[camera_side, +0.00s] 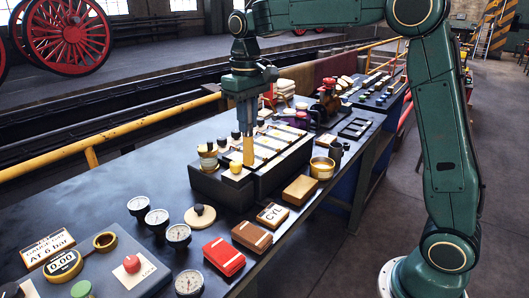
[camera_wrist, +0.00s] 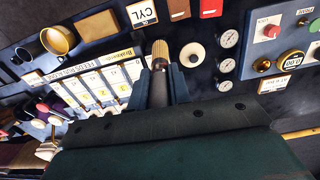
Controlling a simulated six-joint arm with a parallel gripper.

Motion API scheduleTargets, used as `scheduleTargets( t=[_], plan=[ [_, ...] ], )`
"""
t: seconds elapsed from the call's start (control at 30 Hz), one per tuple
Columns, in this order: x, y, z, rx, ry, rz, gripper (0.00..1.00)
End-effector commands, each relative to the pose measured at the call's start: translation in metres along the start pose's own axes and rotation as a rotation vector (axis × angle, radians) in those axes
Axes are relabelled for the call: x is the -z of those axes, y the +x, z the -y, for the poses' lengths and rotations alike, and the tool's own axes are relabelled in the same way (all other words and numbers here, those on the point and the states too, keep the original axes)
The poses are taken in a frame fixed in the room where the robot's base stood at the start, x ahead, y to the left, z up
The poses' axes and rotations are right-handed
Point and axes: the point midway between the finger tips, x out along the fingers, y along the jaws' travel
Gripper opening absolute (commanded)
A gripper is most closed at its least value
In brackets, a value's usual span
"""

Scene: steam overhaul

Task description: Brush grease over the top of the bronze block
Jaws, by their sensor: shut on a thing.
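My gripper (camera_side: 243,100) points down over the dark rack and is shut on a brush, whose tan bristles (camera_side: 248,150) hang below the jaws. The brush also shows in the wrist view (camera_wrist: 160,55), between the fingers. A tan-brown block (camera_side: 300,188) lies at the bench's front edge, right of the brush. I cannot tell which is the bronze one. A brass-coloured tin (camera_side: 322,167) stands beside the first block; its contents are unclear. The brush appears apart from both blocks.
The dark rack (camera_side: 207,182) with pale labelled strips lies beneath my gripper, with small knobs and pots around it. A red block (camera_side: 224,256), several dial gauges (camera_side: 178,234) and a control panel (camera_side: 120,262) lie nearer the camera. A yellow rail (camera_side: 100,138) runs behind the bench.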

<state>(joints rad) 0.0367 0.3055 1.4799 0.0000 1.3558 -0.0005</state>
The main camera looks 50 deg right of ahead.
Motion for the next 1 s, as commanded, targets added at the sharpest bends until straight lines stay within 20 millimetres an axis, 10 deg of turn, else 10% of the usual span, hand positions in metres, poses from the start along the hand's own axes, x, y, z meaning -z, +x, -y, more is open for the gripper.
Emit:
scheduleTargets(
  t=[0.57, 1.0],
  plan=[
    [-0.002, 0.000, 0.003, 0.000, 0.006, 0.001, 0.00],
    [-0.003, 0.029, -0.104, 0.000, 0.328, 0.002, 0.00]
  ],
)
